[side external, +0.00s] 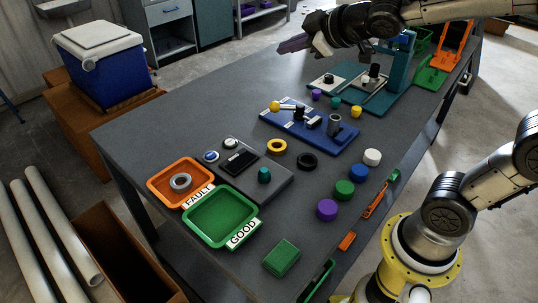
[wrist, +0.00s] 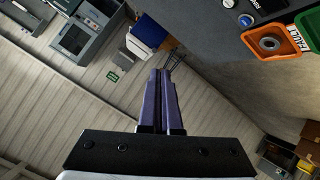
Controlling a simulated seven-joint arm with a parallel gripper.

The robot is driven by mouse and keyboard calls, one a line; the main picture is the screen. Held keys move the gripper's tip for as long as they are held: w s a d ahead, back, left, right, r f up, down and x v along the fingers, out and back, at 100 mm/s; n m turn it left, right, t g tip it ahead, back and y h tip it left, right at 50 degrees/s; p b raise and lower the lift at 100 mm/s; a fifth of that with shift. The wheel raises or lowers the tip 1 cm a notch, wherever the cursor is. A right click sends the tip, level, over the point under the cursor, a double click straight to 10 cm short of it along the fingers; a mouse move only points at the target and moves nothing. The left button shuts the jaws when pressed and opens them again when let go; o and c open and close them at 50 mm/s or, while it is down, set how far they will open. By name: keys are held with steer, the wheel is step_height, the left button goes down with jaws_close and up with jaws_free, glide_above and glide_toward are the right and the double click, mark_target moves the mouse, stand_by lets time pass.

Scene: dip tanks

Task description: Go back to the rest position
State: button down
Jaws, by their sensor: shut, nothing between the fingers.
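My gripper (side external: 290,44) is high above the far side of the table in the side external view, with its purple fingers pointing left. In the wrist view its two purple fingers (wrist: 160,75) lie together, shut with nothing between them. The gripper touches nothing that I can see. My arm reaches in from the upper right in the side external view. The wrist view looks out past the table toward the room.
The grey table (side external: 215,110) holds an orange FAULT tray (side external: 155,190) with a grey ring (side external: 180,182), an empty green GOOD tray (side external: 222,218), a blue fixture (side external: 290,128), a teal stand (side external: 398,68) and several coloured pieces. A blue cooler (side external: 100,65) stands beyond the left edge.

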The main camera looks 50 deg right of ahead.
steer(key=s+a+f+m+g, duration=0.1)
steer(key=s+f+m+g, duration=0.2)
steer(key=s, duration=0.8)
steer(key=s+f+m+g+y, duration=0.1)
steer(key=s+f+m+g, duration=0.2)
steer(key=s, duration=0.9)
step_height(320, 180, down, 4)
steer(key=shift+s+a+r, duration=0.15)
steer(key=shift+a, duration=0.25)
